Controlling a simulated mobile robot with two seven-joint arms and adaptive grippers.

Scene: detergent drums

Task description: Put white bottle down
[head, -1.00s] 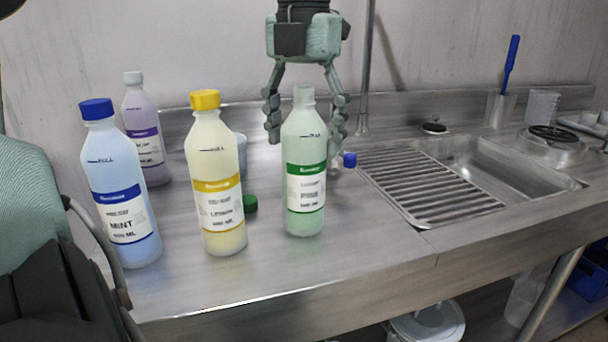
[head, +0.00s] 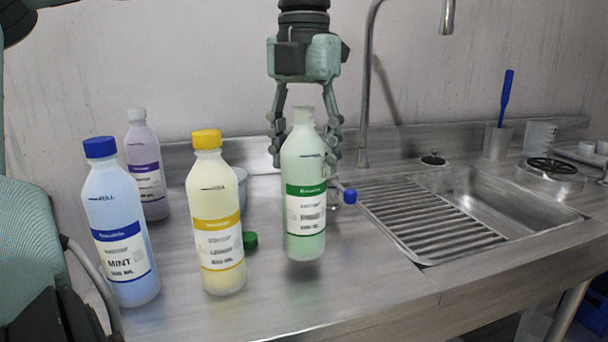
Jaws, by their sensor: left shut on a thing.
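The white bottle (head: 304,170), pale and translucent with a green label and a whitish cap, is upright in the middle of the head view. My left gripper (head: 305,150) comes down from above, with a finger on each side of the bottle's upper part, and is shut on it. The bottle hangs a little above the steel counter (head: 370,290), with a dark shadow under its base. The exact finger contact is partly hidden behind the bottle. My right gripper is not in view.
A yellow-capped bottle (head: 215,215), a blue-capped bottle (head: 118,225) and a purple-label bottle (head: 146,165) stand to the left. A green cap (head: 250,240) and a small blue-capped item (head: 350,196) lie close by. A ribbed drainboard and sink (head: 470,190) are at right. The counter's front is clear.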

